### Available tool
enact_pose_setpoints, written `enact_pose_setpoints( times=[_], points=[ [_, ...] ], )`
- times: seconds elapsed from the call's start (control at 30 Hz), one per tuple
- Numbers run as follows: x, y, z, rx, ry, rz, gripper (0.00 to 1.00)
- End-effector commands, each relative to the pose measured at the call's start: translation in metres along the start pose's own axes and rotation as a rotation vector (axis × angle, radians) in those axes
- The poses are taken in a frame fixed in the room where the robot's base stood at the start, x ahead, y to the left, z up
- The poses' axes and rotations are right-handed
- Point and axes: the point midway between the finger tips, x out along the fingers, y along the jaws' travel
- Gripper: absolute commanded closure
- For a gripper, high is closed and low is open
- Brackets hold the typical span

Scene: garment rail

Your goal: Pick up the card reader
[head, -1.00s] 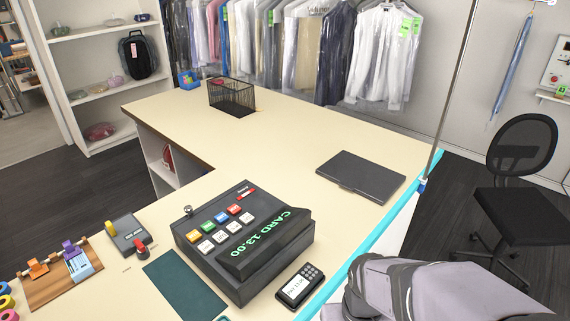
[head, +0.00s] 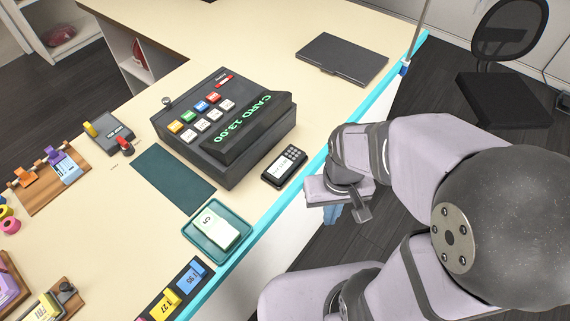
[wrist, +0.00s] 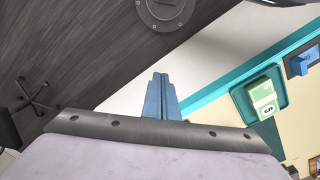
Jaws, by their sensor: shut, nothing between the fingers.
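The card reader (head: 285,166) is a small black device with a white screen and a keypad. It lies on the counter (head: 262,32) close to the teal front edge, to the right of the dark cash register (head: 226,124). My gripper (head: 332,214) is beyond that edge, to the right of and lower in the picture than the reader, and apart from it. Its blue fingers are partly hidden under my wrist in the head view. In the wrist view the fingers (wrist: 161,96) are together and empty, with no card reader in sight.
A green tray (head: 219,254) with a pale bundle sits near the edge. A dark green mat (head: 173,178) lies left of it. A black flat case (head: 342,60) lies farther back. A thin upright pole (head: 413,45) stands at the edge. A chair (head: 505,90) is at the right.

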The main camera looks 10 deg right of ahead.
Motion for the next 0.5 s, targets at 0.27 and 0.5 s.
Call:
enact_pose_setpoints(
  times=[0.27,0.5],
  points=[
    [0.0000,0.0000,0.0000,0.000,0.000,0.000,1.00],
    [0.0000,0.0000,0.0001,0.000,0.000,0.000,0.95]
  ],
)
